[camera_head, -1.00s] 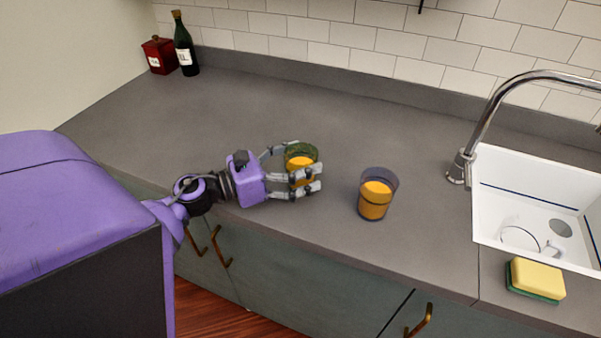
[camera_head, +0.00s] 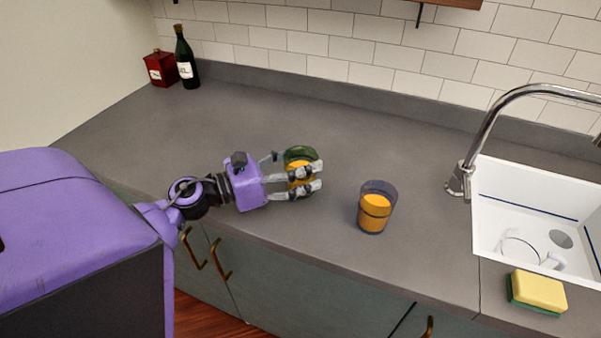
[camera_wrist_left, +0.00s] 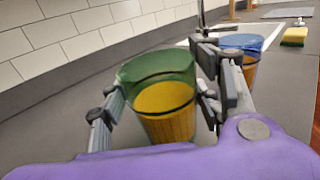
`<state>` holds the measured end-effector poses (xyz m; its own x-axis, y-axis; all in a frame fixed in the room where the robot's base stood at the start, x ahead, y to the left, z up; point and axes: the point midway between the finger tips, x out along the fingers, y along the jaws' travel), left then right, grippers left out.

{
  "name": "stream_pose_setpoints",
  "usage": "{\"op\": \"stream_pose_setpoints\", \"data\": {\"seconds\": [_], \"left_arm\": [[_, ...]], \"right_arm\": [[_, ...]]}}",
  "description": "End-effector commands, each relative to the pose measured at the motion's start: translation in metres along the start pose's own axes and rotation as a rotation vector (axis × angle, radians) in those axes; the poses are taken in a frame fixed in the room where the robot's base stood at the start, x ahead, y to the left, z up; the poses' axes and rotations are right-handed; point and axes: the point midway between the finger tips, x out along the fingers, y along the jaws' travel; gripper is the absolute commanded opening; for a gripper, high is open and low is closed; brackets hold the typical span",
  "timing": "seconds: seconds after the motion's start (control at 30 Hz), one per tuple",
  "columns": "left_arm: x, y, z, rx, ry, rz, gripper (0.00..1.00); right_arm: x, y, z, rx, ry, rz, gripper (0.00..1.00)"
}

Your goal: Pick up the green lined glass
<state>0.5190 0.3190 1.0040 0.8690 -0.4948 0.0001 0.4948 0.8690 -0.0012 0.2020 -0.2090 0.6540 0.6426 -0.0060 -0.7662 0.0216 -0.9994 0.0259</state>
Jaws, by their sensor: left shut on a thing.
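The green lined glass (camera_head: 299,155) has a green rim and orange contents, and stands on the grey counter. It also shows in the left wrist view (camera_wrist_left: 158,78), between the fingers. My left gripper (camera_head: 304,178) is shut on it, with fingers on both sides; the fingers hide part of the glass in the head view. In the wrist view the gripper (camera_wrist_left: 160,105) frames the glass, which looks upright. I cannot tell whether it is lifted off the counter. My right gripper is not in view.
A second glass, blue-rimmed with orange contents (camera_head: 375,208), stands just right of my gripper. The white sink (camera_head: 490,225), faucet (camera_head: 470,160) and sponge (camera_head: 538,291) are at the right. A dark bottle (camera_head: 186,60) and red box (camera_head: 161,69) stand at the back left.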

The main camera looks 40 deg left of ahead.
Motion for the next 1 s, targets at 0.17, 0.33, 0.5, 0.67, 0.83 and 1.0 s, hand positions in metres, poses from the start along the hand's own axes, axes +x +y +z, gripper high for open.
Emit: {"op": "stream_pose_setpoints", "data": {"seconds": [0.17, 0.33, 0.5, 0.67, 0.83, 1.0], "left_arm": [[-0.015, -0.029, 0.041, 0.009, 0.0, -0.005, 0.18], [-0.032, -0.063, 0.071, 0.004, 0.001, -0.005, 0.18], [-0.049, -0.096, 0.087, 0.002, 0.0, -0.003, 0.18], [-0.059, -0.115, 0.097, 0.002, 0.0, -0.001, 0.18], [-0.063, -0.124, 0.102, 0.001, -0.001, -0.001, 0.18], [-0.064, -0.125, 0.103, 0.002, -0.003, 0.0, 0.18]], "right_arm": [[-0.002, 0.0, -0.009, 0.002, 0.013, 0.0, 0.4], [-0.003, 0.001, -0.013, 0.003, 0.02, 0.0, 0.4], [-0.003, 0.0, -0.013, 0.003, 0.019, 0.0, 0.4], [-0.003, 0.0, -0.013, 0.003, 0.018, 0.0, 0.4], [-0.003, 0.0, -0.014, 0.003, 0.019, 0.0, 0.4], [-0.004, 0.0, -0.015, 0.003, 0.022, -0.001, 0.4]]}}
